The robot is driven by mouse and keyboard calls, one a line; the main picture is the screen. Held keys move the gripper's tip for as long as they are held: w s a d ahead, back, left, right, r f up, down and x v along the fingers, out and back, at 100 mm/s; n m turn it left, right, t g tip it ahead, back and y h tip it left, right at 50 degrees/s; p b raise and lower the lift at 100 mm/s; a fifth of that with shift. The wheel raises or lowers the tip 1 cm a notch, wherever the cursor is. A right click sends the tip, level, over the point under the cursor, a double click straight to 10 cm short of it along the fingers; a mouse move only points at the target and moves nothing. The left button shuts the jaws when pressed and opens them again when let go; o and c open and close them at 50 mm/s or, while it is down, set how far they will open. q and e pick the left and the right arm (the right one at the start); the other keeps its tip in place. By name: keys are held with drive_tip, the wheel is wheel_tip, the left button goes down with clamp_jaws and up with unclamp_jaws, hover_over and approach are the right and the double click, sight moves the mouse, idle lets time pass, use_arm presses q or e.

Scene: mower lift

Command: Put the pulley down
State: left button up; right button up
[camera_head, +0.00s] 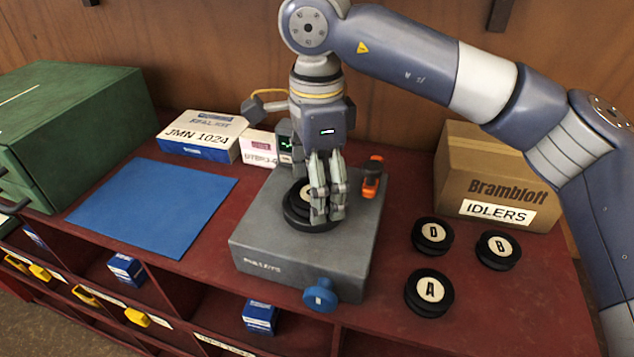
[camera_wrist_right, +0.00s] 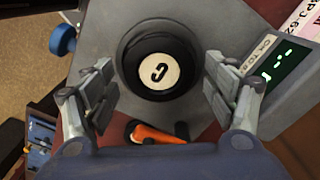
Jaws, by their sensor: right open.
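A black pulley with a pale disc marked C (camera_wrist_right: 159,71) sits on the grey test block (camera_head: 262,238). In the head view this pulley (camera_head: 296,213) is partly hidden by my right gripper (camera_head: 326,212). My right gripper points down over the block with its fingers at the pulley. In the right wrist view its fingers (camera_wrist_right: 162,95) are spread apart on either side of the pulley, with a gap on both sides. Pulleys D (camera_head: 432,236), B (camera_head: 497,250) and A (camera_head: 429,293) stand on the red bench to the right. My left gripper does not show.
An orange lever (camera_head: 372,176) and a blue knob (camera_head: 320,295) stick out from the block. A small green display (camera_head: 285,144) stands behind it. A blue mat (camera_head: 155,205) lies bare at left. The IDLERS carton (camera_head: 495,180), small boxes (camera_head: 203,134) and green cabinet (camera_head: 75,130) stand around.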

drive_tip(key=shift+r+b, duration=0.3)
drive_tip(key=shift+r, duration=0.25)
wheel_tip(320, 180, up, 11)
drive_tip(key=b, duration=0.1)
